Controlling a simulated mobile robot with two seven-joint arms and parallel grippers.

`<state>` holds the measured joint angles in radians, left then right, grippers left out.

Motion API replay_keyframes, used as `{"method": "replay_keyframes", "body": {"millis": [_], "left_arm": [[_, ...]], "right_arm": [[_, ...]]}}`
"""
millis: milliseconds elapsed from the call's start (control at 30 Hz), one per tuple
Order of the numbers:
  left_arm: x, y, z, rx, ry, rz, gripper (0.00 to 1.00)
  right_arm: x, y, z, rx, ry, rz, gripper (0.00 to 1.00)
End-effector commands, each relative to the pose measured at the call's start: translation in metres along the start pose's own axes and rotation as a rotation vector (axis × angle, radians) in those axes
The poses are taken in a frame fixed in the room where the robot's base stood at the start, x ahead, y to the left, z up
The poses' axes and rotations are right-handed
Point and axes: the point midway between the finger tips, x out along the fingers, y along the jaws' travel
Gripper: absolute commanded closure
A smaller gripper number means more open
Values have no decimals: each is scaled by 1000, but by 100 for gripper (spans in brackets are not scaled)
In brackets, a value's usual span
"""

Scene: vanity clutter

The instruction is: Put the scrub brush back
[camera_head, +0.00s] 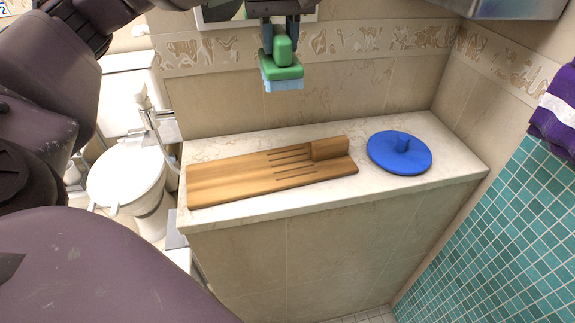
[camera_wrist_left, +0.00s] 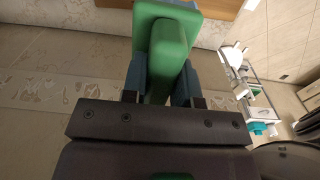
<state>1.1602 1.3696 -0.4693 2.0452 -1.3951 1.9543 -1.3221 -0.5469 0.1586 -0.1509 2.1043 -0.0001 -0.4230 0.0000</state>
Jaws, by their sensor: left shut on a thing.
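The scrub brush (camera_head: 282,70) has a green body and pale blue bristles that point down. My left gripper (camera_head: 281,38) is shut on its green handle and holds it in the air above the back of the counter. In the left wrist view the brush (camera_wrist_left: 166,45) shows green between the two blue fingers of the left gripper (camera_wrist_left: 160,80). A wooden board (camera_head: 225,180) with slots and a raised block (camera_head: 330,148) lies on the counter below, apart from the brush. My right gripper is not in view.
A toilet (camera_head: 125,172) stands at the left. A purple towel (camera_head: 556,115) hangs at the right. The wall rises behind the counter.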

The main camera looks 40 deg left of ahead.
Motion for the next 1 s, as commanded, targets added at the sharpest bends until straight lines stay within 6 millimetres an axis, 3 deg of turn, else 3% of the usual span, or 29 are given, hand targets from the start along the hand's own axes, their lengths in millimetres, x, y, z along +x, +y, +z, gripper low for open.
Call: {"method": "replay_keyframes", "body": {"millis": [167, 700, 1000], "left_arm": [[16, -2, -1, -14, -2, -5, 92], [132, -1, 1, -11, -3, -4, 92], [156, -1, 2, -10, 0, -1, 92]], "right_arm": [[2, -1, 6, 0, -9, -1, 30], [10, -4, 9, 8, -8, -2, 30], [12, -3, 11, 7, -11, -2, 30]]}}
